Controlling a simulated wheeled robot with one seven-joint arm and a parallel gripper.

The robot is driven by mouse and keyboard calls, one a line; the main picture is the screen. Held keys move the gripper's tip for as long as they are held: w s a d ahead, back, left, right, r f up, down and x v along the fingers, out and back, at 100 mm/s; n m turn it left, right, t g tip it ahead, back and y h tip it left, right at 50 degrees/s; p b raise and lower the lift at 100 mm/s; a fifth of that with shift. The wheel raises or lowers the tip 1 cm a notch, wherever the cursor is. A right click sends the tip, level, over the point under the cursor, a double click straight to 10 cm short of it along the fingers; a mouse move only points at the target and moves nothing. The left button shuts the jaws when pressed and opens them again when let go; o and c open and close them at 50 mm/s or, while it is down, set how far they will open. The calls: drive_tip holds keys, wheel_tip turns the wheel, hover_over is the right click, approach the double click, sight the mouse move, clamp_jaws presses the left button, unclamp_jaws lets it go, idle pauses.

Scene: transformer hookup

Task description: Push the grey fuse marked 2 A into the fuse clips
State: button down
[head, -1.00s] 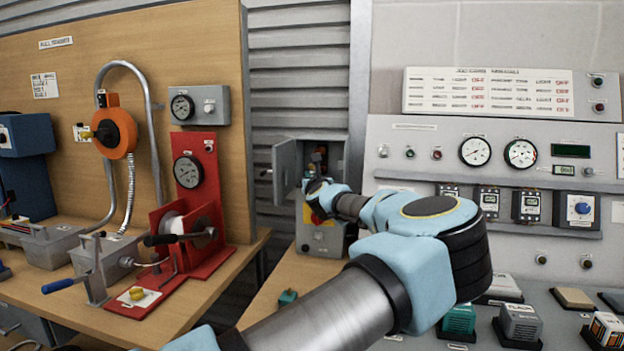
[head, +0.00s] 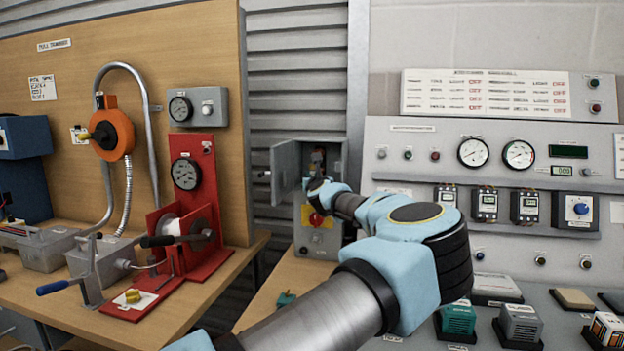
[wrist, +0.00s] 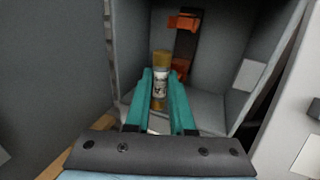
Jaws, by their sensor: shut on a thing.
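The fuse (wrist: 160,88) has a pale printed body and brass end caps. It stands roughly upright between the teal fingers of my gripper (wrist: 160,74) in the wrist view. My gripper is shut on it, inside the mouth of the open grey box. The fuse clips (wrist: 183,22) are orange-copper pieces on a dark strip at the box's back wall, an upper and a lower one. The fuse is in front of them and a little to the left, apart from the upper clip. In the head view my gripper (head: 318,186) reaches into the box and hides the fuse.
The grey box (head: 329,242) has its door (head: 285,168) swung open to the left and a red knob (head: 316,219) on its lower front. Its side walls stand close around my gripper. A meter panel (head: 410,170) stands to the right, a red winch stand (head: 200,225) to the left.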

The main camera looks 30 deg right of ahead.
drive_tip(key=c, duration=0.7)
unclamp_jaws()
drive_tip(key=b+v, duration=0.3)
drive_tip(key=v, duration=0.7)
drive_tip(key=shift+s+a, duration=0.15)
drive_tip(key=shift+s, duration=0.2)
drive_tip(key=shift+s, duration=0.1)
